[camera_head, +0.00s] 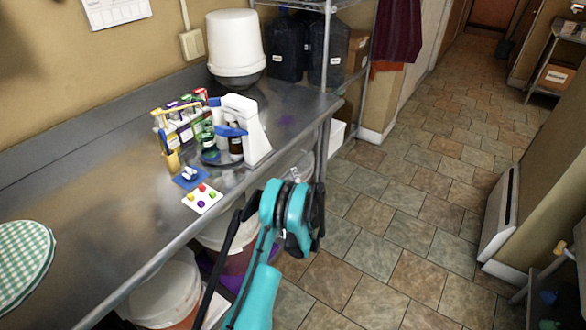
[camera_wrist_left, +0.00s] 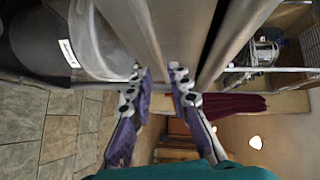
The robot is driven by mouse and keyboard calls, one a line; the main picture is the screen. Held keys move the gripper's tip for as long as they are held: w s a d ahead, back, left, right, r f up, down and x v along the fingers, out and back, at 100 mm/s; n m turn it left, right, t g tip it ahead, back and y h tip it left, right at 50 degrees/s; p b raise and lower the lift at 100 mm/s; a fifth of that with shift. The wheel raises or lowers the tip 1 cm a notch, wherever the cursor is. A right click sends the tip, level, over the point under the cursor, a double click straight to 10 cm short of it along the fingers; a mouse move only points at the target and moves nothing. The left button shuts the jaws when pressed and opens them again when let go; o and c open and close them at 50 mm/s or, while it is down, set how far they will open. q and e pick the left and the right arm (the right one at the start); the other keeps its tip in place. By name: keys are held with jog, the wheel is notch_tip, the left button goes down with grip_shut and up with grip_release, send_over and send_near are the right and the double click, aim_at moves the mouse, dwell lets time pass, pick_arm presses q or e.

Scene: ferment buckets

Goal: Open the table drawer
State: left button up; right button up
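The steel table (camera_head: 105,180) runs along the wall in the head view. I cannot make out its drawer there; the front below the top is mostly out of sight. In the left wrist view, a steel bar or edge (camera_wrist_left: 237,40) and a flat steel face (camera_wrist_left: 135,25) lie just ahead of my left gripper (camera_wrist_left: 161,76). I cannot tell which part is the drawer. The purple-padded fingers are apart with nothing visibly between them; contact is unclear. In the head view, my teal left wrist stands at the table's front edge and hides its fingertips. My right gripper is not in view.
More buckets (camera_head: 165,285) stand underneath. The tiled floor (camera_head: 400,200) to the right is clear.

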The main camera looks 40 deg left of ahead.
aim_at(293, 166)
pick_arm(q)
jog(key=b+x, duration=0.2)
jog(key=x, duration=0.5)
jog(key=shift+s, duration=0.1)
grip_shut()
